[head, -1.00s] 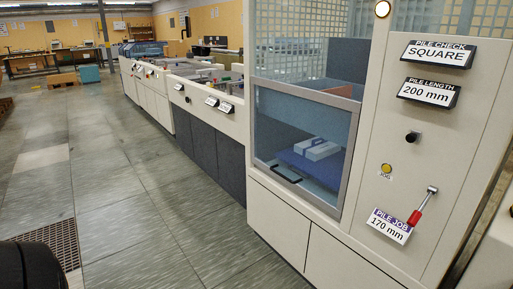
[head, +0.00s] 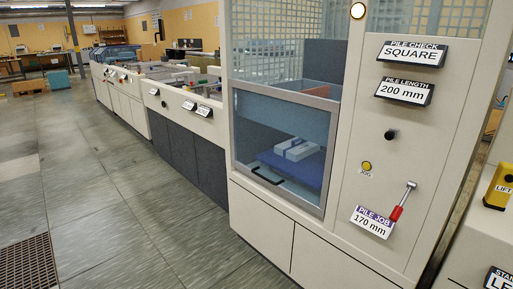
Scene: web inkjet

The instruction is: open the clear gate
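The clear gate (head: 282,148) is a see-through panel in a grey frame on the front of the white machine. It is shut. Its black handle (head: 267,176) sits at the lower left of the panel. A white stack (head: 296,149) on a blue block shows behind the panel. Neither of my grippers is in the head view.
Right of the gate, the white machine panel (head: 355,136) carries a red-handled lever (head: 397,211), a black knob, a yellow jog button and labels. A yellow box (head: 499,187) stands at the right edge. The grey floor (head: 110,200) at left is clear, with a grate (head: 28,266).

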